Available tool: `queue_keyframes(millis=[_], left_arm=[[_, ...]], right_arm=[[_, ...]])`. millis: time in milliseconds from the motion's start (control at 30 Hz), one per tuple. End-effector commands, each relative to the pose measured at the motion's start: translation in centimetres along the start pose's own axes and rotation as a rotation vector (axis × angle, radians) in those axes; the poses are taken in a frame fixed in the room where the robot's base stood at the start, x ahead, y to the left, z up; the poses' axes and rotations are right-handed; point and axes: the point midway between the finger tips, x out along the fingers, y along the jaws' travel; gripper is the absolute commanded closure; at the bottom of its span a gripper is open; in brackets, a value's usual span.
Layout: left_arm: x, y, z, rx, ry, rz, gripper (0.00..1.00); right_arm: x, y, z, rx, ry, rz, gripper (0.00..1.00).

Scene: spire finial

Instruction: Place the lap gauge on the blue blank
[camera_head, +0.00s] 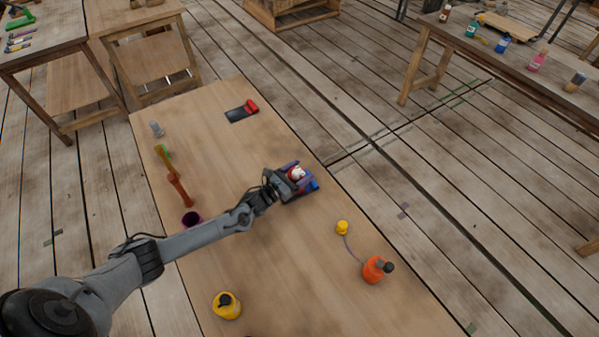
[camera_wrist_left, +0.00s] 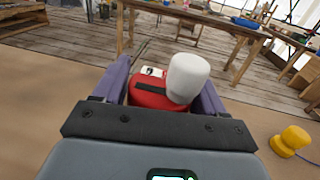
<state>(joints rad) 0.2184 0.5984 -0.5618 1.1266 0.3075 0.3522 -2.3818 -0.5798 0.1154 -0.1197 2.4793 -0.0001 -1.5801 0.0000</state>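My left gripper (camera_head: 296,173) is over the table's right side, with its purple fingers on both sides of a red body with a white knob. I take this red piece (camera_wrist_left: 150,94) to be the lap gauge. In the left wrist view it fills the space between the fingers (camera_wrist_left: 165,92), with the white knob (camera_wrist_left: 188,77) rising from it. A blue piece (camera_head: 314,186), likely the blue blank, shows just beyond the fingertips; most of it is hidden by the gripper. I cannot tell whether the red piece touches it. My right gripper is not in view.

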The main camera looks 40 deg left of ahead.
Motion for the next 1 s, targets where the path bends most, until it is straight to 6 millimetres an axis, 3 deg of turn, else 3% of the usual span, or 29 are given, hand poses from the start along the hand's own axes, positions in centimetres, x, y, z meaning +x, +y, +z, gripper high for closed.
queue_keyframes(millis=[33,100,500,667,1000], left_arm=[[0.0,0.0,0.0,0.000,0.002,0.000,0.20],[0.0,0.0,0.0,0.000,0.002,0.000,0.10],[-0.1,0.0,0.6,0.000,0.001,0.000,0.10],[-2.1,0.0,0.6,0.000,0.006,0.000,0.10],[-8.3,0.0,0.6,0.000,0.006,0.000,0.10]], right_arm=[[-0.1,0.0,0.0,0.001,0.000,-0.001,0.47],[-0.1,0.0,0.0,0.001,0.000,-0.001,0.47],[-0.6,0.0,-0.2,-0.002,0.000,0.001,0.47],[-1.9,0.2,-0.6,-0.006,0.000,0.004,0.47],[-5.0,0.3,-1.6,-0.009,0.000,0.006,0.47]])
